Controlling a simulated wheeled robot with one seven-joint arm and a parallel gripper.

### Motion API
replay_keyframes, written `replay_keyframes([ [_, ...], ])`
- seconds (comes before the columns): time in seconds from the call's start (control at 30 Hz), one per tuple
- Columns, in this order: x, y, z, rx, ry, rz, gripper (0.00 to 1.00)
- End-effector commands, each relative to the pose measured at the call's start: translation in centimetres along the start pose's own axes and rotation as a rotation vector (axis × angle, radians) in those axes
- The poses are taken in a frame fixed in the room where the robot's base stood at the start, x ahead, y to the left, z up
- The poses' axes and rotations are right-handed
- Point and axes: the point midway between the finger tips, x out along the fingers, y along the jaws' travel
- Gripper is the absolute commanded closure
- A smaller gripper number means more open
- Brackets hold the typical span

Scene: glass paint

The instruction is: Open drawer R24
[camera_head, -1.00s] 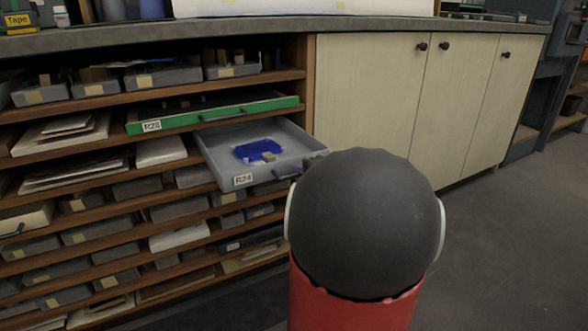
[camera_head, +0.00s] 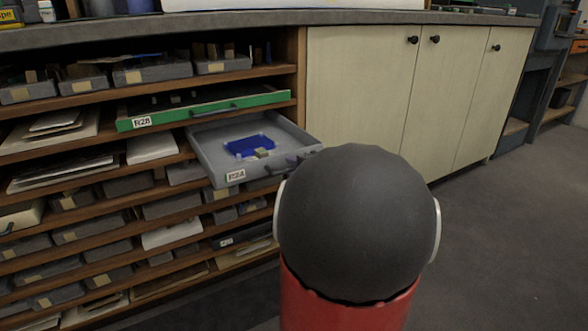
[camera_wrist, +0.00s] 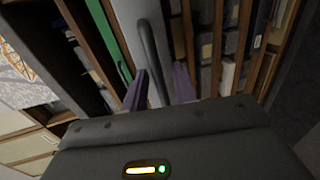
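Drawer R24 (camera_head: 236,175) is a grey tray labelled R24, pulled well out of the wooden rack in the head view. A blue piece (camera_head: 248,146) and a small pale block (camera_head: 262,153) lie inside it. In the wrist view its dark bar handle (camera_wrist: 149,48) runs down between my gripper's two purplish fingers. My gripper (camera_wrist: 160,80) is open, with one finger on each side of the handle and gaps visible beside it. In the head view my arm hides most of the gripper.
A green-fronted drawer labelled R28 (camera_head: 205,110) sits just above. Shelves below hold several grey boxes and papers. Pale cupboard doors (camera_head: 360,90) with black knobs stand to the right under the grey counter (camera_head: 250,22). The floor (camera_head: 480,230) at right is clear.

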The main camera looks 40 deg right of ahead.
Motion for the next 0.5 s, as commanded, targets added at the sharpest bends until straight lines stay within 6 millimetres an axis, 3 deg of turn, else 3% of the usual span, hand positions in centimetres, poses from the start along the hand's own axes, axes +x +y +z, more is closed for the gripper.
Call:
replay_keyframes([
  [0.3, -5.3, 0.1, 0.0, 0.0, -0.002, 0.001, 0.72],
  [0.5, -7.1, 0.0, 0.0, 0.001, -0.001, -0.001, 0.72],
])
